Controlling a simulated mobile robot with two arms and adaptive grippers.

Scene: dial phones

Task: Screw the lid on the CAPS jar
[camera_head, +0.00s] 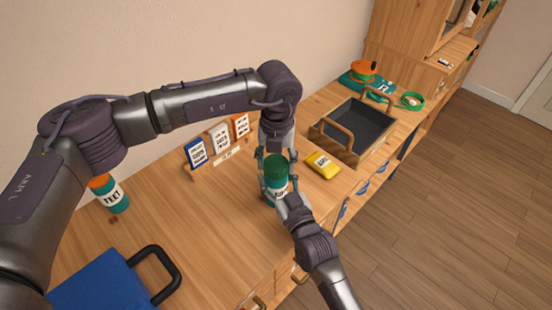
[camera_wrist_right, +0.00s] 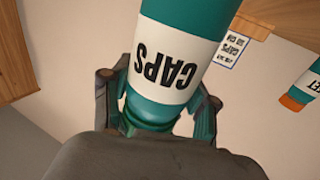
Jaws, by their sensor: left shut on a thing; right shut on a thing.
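The CAPS jar (camera_head: 269,190), teal with a white label, is upright near the front edge of the counter. Its dark green lid (camera_head: 275,166) sits at its top; I cannot tell how tightly it is seated. My left gripper (camera_head: 276,163) comes down from above and is shut on the lid. My right gripper (camera_head: 281,193) reaches in from the front and is shut on the jar's body. In the right wrist view the jar (camera_wrist_right: 165,65) is upside down, its CAPS label facing the camera, with right fingers on both sides and the green lid (camera_wrist_right: 135,125) partly hidden.
A yellow packet (camera_head: 322,165) and a wooden tray (camera_head: 368,160) lie to the right. A card rack (camera_head: 215,160) stands behind. The FEET jar (camera_head: 110,195) and a blue case (camera_head: 105,285) are at the left.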

